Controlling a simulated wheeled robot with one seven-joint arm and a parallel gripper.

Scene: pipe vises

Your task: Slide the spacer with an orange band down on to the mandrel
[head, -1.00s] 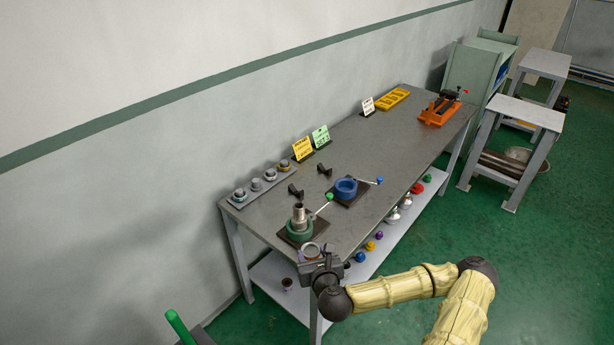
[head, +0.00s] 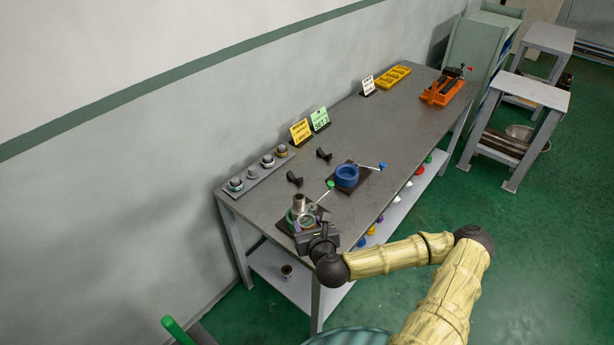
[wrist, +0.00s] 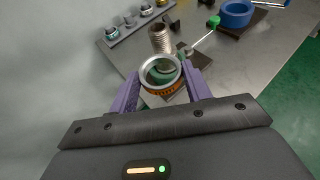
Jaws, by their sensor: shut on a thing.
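The spacer is a grey metal ring with an orange band (wrist: 162,86), held between the purple fingers of my gripper (wrist: 160,85). In the head view my gripper (head: 307,224) is at the near side of the green vise (head: 290,217), with the spacer (head: 307,220) in front of it. The mandrel (head: 299,202) is an upright ridged grey metal post in that vise. In the wrist view the mandrel (wrist: 160,39) stands beyond the spacer's far rim, and green vise parts show through the ring's opening. The spacer is beside the mandrel, not around it.
A blue vise (head: 346,176) stands to the right of the green one, each with a lever handle. A grey rack (head: 257,170) of several fittings lies along the wall. Two black rests (head: 323,154) lie between. The bench top further back is mostly clear.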

